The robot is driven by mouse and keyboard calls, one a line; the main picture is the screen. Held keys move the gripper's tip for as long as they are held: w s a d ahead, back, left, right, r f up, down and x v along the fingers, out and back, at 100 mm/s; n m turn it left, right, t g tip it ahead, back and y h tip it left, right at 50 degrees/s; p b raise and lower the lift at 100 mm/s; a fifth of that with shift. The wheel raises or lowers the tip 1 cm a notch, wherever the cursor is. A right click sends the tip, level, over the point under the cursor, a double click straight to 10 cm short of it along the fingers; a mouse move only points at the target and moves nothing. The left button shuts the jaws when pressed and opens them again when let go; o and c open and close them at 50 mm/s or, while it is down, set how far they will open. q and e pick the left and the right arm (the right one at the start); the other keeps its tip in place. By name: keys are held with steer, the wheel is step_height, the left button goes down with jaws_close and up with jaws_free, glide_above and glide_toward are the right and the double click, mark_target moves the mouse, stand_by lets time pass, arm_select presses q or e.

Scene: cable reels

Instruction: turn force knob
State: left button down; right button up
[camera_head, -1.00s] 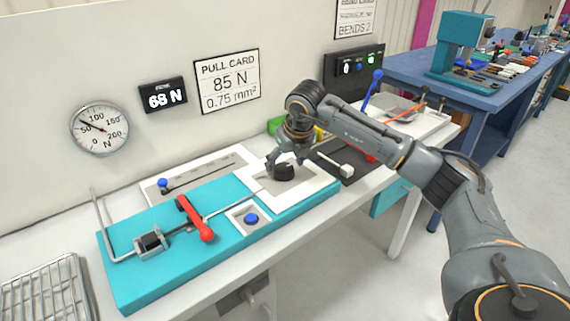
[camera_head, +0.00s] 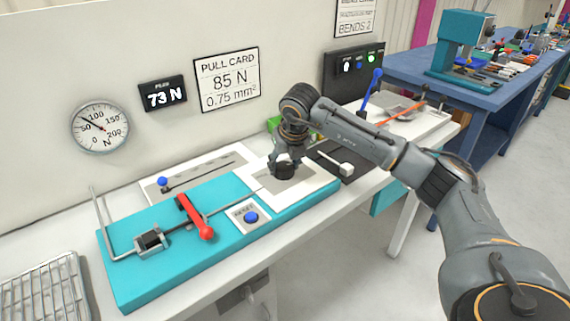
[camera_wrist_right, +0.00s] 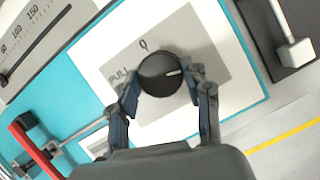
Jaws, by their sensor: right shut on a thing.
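The black round force knob (camera_wrist_right: 160,75) sits on a white and grey plate on the teal fixture (camera_head: 150,285). A white pointer mark shows on its top in the right wrist view. My right gripper (camera_wrist_right: 163,92) is shut on the knob, with a finger on each side of it. In the head view my right gripper (camera_head: 285,160) reaches down over the knob from above. The display (camera_head: 164,94) reads 73 N. The pull card (camera_head: 227,80) reads 85 N and 0.75 mm². My left gripper is not in view.
A red lever (camera_head: 196,217) and a blue reset button (camera_head: 251,217) are on the fixture left of the knob. A round dial gauge (camera_head: 100,127) hangs on the wall. A wire basket (camera_head: 45,292) stands at the lower left. A blue bench (camera_head: 480,85) is at the right.

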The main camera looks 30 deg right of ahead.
steer(key=m+h, duration=0.1)
steer(key=m, duration=0.2)
steer(key=o, duration=1.2)
steer(key=shift+c, duration=0.2)
steer(key=shift+a+r, duration=0.1)
steer(key=v, duration=1.1)
steer(key=shift+r, duration=0.4)
steer(key=shift+a, duration=0.1)
